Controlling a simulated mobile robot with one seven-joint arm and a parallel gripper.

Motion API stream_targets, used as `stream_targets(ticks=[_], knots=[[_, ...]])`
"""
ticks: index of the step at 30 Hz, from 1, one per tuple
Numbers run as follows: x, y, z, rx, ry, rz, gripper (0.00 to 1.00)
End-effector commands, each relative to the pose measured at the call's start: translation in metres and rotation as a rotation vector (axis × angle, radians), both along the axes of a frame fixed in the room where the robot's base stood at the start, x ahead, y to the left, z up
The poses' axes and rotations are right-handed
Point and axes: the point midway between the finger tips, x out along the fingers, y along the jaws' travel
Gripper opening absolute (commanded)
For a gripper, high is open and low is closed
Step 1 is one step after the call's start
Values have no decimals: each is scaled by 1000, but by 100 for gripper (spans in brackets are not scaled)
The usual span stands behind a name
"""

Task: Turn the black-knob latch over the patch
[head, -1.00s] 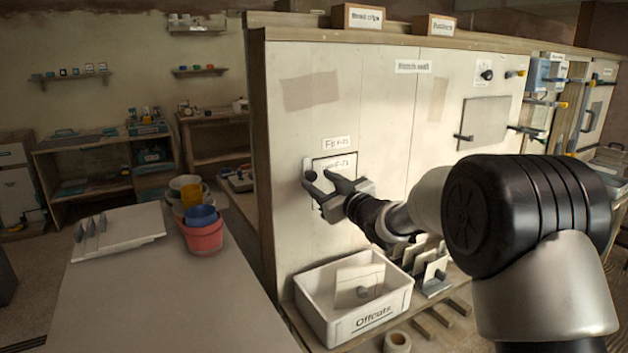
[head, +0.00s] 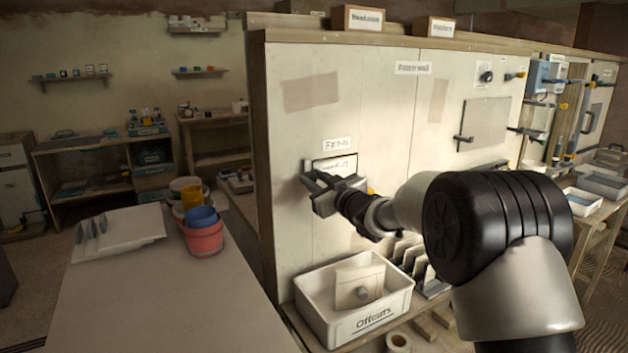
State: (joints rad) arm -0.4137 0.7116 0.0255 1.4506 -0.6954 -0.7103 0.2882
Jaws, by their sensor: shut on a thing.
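The patch (head: 345,162) is a pale panel with a dark edge and handwriting, set in the white wall board below a small paper label (head: 337,144). My gripper (head: 316,182) is at the patch's lower left edge, its fingers pointing left and closed on the black-knob latch. The fingers hide most of the latch and knob, so its exact angle cannot be told. The gripper and wrist also cover the lower part of the patch.
A white Offcuts bin (head: 312,302) with a knobbed plate stands below the gripper. Upright plates stand right of it. Another panel (head: 484,122) with a dark side latch is farther right. A grey table (head: 165,300) with red and blue tubs is at left.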

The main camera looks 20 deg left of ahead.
Motion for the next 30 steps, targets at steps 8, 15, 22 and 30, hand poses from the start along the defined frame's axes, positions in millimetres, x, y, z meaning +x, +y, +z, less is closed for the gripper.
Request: stream_targets(ticks=[8, 15, 22, 30], knots=[[0, -1, 2, 55, 66, -1, 2], [1, -2, 3, 175, 207, -2, 2], [1, -2, 2, 317, 372, -2, 2], [1, -1, 2, 484, 568, -1, 2]])
